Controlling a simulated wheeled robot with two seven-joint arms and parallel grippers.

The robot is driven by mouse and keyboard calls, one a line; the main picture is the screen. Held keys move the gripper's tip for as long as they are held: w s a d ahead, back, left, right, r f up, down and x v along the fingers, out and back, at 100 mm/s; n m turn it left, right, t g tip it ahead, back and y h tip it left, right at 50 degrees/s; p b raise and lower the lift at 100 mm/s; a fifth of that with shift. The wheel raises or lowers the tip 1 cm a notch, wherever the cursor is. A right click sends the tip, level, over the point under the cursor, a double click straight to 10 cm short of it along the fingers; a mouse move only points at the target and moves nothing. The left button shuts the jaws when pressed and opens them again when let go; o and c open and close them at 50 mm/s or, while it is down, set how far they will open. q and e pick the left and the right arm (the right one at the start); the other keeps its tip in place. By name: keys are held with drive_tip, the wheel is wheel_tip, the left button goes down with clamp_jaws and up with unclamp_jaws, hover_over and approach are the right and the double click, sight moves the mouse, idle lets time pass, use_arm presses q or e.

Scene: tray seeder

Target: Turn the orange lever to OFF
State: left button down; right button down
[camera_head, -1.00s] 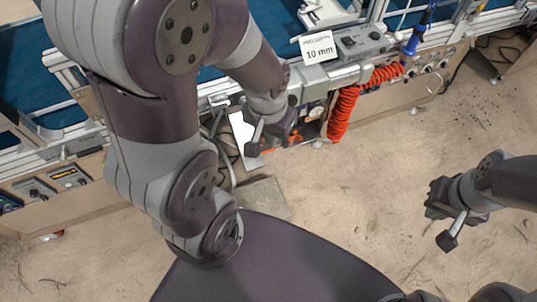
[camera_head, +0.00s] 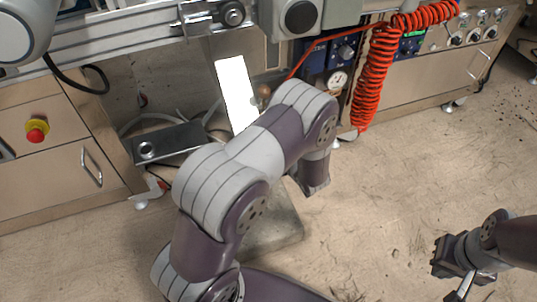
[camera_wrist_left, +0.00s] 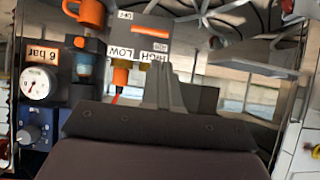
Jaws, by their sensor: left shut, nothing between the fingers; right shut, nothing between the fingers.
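The orange lever (camera_wrist_left: 88,13) shows at the upper left of the left wrist view, cut by the frame edge. A white OFF label (camera_wrist_left: 125,15) is to its right, and HIGH and LOW labels (camera_wrist_left: 137,54) are below; the text appears upside down. My left gripper (camera_wrist_left: 164,76) is shut and empty, below and right of the lever in that view, apart from it in the picture. In the head view my left forearm hides the lever and the left gripper. My right gripper (camera_head: 460,290) is shut and empty over the floor at lower right.
In the head view a red coiled hose (camera_head: 374,80) hangs beside the panel. A red button (camera_head: 36,132) is left.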

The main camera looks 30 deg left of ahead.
use_arm(q)
drive_tip(key=shift+r, duration=0.15)
drive_tip(key=b+x, duration=0.9)
drive_tip(key=x, duration=0.5)
drive_tip(key=shift+b, duration=0.35)
